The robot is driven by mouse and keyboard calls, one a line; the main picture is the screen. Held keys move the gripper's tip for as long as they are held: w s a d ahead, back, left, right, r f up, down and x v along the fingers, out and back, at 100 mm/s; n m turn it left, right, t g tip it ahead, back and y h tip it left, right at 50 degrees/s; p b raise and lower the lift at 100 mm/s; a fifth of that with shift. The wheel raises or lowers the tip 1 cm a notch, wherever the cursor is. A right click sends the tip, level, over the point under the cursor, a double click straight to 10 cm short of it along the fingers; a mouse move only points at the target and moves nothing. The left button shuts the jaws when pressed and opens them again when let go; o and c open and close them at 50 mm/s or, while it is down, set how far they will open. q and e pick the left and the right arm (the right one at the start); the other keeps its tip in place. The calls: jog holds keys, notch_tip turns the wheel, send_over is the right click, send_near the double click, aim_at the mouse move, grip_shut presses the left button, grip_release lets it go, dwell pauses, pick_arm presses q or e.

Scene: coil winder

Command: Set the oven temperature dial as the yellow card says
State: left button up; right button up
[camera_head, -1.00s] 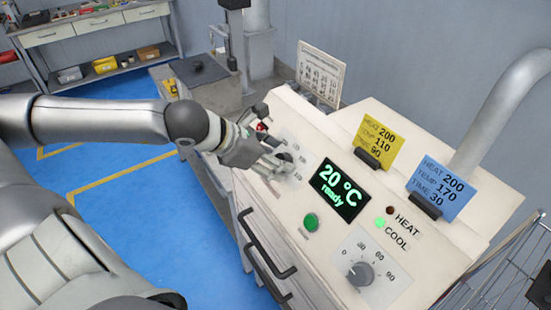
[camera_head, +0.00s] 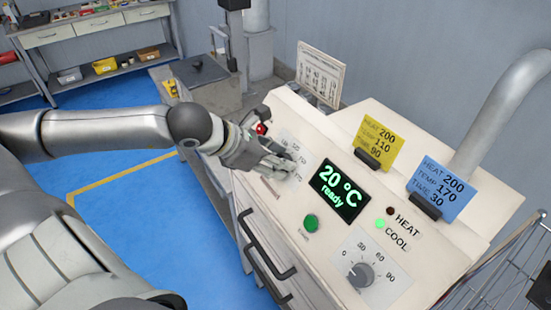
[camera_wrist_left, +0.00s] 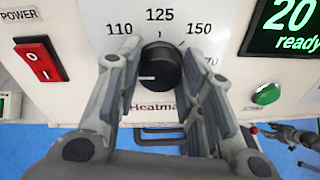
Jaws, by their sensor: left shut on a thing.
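The black temperature dial (camera_wrist_left: 160,68) sits under printed marks 110, 125, 150 and 170 in the left wrist view. Its white pointer line points left, below the 110 mark. My left gripper (camera_head: 287,168) is on the dial, shut on it with a finger on either side; its fingers (camera_wrist_left: 157,85) frame the knob in the wrist view. In the head view the fingers hide most of the dial. The yellow card (camera_head: 377,140) stands on the panel and reads HEAT 200, TEMP 110, TIME 90. A dark jointed part at the wrist view's lower right may be my right gripper.
The display (camera_head: 340,190) reads 20 °C, ready. A green button (camera_head: 311,222), a timer dial (camera_head: 360,274) and a blue card (camera_head: 441,188) are to the right. A red switch (camera_wrist_left: 39,62) lies left of the temperature dial. Black handles (camera_head: 268,258) stick out below.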

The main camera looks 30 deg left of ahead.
pick_arm(q)
jog(key=shift+f+m+b, duration=0.2)
jog(key=shift+m+b, duration=0.1)
jog(key=shift+b, duration=0.5)
jog(key=m+b, duration=0.2)
jog(key=b, duration=0.2)
jog(key=shift+d+m, duration=0.1)
jog(key=shift+m, duration=0.2)
jog(key=shift+r+m+y+b, duration=0.1)
jog(key=shift+m+y+b, duration=0.3)
jog(key=shift+m+b, duration=0.65)
jog(key=shift+m+t+b, duration=0.3)
jog(key=shift+m+b, duration=0.55)
jog(key=shift+m, duration=0.6)
jog(key=shift+r, duration=0.1)
jog(key=o, duration=1)
jog(key=shift+o, duration=0.2)
jog(key=shift+s, duration=0.1)
